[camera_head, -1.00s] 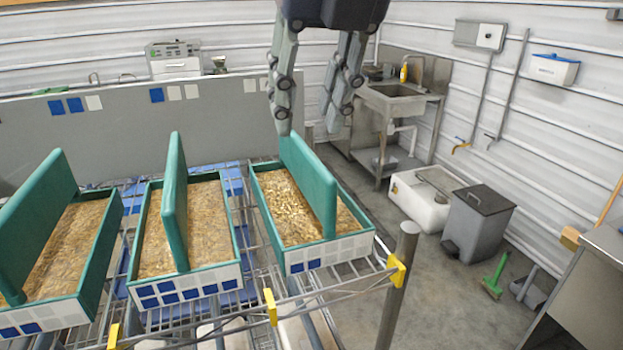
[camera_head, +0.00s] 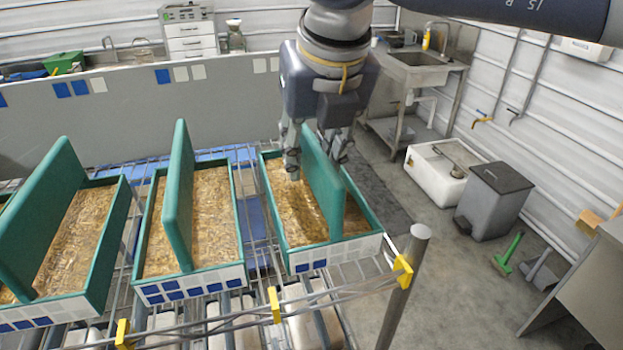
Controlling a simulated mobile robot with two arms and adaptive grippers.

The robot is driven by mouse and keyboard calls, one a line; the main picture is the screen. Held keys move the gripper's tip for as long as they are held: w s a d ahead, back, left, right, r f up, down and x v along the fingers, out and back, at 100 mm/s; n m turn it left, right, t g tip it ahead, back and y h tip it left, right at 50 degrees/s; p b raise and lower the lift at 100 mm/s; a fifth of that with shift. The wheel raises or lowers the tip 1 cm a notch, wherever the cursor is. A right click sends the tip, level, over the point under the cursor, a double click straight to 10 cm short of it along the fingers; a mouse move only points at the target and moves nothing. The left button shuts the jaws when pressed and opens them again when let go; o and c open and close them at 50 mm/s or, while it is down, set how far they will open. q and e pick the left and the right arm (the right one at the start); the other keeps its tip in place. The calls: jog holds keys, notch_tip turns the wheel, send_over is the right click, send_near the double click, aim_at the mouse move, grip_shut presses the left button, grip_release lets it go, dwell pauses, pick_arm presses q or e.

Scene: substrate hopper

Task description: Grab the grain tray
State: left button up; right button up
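Three teal trays with upright central plates stand on a wire rack. The right tray (camera_head: 372,212) holds a tan, grain-like fill and has a mostly white tiled front. The middle tray (camera_head: 237,222) and left tray (camera_head: 113,236) hold tan, straw-like fill and have blue and white tiles. My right gripper (camera_head: 316,165) points down over the far part of the right tray. Its fingers are apart, one on each side of the central plate (camera_head: 325,190); the plate partly hides the right-hand finger. A gap shows between the left-hand finger and the plate. My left gripper is not in view.
A grey panel (camera_head: 130,120) with blue and white squares stands behind the trays. A rack post (camera_head: 405,285) with a yellow clip is at the front right. A sink (camera_head: 418,68), white basin (camera_head: 432,178) and grey bin (camera_head: 492,205) stand beyond, with open floor between.

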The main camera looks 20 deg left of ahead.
jog(key=shift+w+a+f, duration=0.15)
jog(key=shift+f, duration=0.35)
grip_shut()
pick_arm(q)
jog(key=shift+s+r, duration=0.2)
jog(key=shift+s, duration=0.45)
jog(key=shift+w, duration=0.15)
